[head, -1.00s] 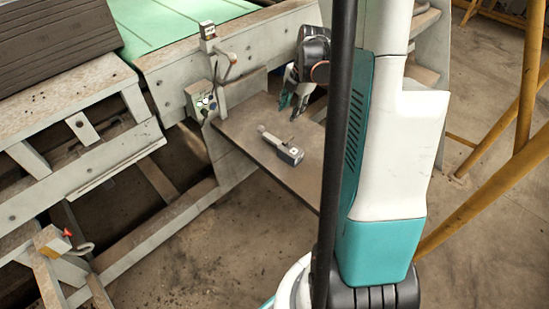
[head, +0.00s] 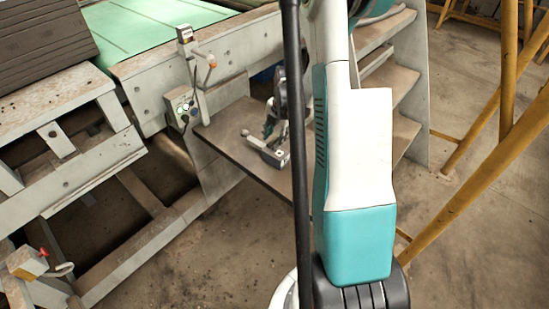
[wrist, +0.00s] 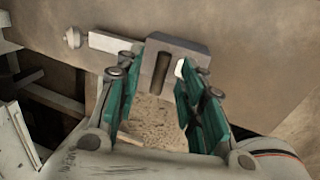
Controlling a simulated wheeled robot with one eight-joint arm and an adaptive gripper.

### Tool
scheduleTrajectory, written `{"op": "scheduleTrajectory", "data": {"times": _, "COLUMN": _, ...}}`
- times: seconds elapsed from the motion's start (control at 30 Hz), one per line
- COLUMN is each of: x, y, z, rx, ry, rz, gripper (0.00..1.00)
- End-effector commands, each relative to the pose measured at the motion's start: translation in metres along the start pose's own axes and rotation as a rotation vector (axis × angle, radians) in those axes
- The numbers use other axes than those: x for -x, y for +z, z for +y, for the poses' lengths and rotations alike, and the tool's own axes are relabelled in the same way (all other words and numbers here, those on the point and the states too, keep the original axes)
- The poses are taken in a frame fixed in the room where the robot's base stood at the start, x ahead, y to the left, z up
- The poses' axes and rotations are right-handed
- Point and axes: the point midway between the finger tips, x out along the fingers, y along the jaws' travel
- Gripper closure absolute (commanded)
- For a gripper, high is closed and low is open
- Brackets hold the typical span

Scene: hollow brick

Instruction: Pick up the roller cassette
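The roller cassette, a grey block with a slot and a pale bar ending in a round knob, lies on the brown shelf. It shows in the head view (head: 272,157) and at the top of the wrist view (wrist: 178,43). My gripper (wrist: 158,75) has its teal fingers spread, with a gap between them, and its tips are close to the block's near side. I cannot tell whether they touch it. In the head view my gripper (head: 269,132) is down at the cassette, partly hidden by a black pole.
The brown shelf (head: 226,133) has free room to the left of the cassette. A control box with a green button (head: 183,108) and a lever (head: 203,80) stand at its left end. A bench frame is at left. Yellow rails (head: 490,150) stand at right.

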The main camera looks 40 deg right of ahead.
Motion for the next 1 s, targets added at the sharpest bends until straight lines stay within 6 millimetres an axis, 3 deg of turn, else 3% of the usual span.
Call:
{"op": "scheduleTrajectory", "data": {"times": 0.03, "x": -0.012, "y": -0.001, "z": -0.002, "rx": 0.000, "ry": 0.000, "rz": 0.000, "gripper": 0.64}}
{"op": "scheduleTrajectory", "data": {"times": 0.2, "x": -0.033, "y": -0.001, "z": -0.002, "rx": 0.000, "ry": 0.000, "rz": 0.000, "gripper": 0.64}}
{"op": "scheduleTrajectory", "data": {"times": 0.43, "x": -0.034, "y": -0.001, "z": -0.002, "rx": -0.001, "ry": 0.000, "rz": 0.000, "gripper": 0.64}}
{"op": "scheduleTrajectory", "data": {"times": 0.47, "x": -0.034, "y": -0.001, "z": -0.002, "rx": -0.001, "ry": 0.000, "rz": 0.000, "gripper": 0.66}}
{"op": "scheduleTrajectory", "data": {"times": 0.6, "x": -0.034, "y": -0.001, "z": -0.001, "rx": -0.001, "ry": 0.000, "rz": 0.000, "gripper": 0.98}}
{"op": "scheduleTrajectory", "data": {"times": 1.0, "x": -0.034, "y": -0.001, "z": -0.001, "rx": 0.000, "ry": 0.002, "rz": 0.000, "gripper": 1.00}}
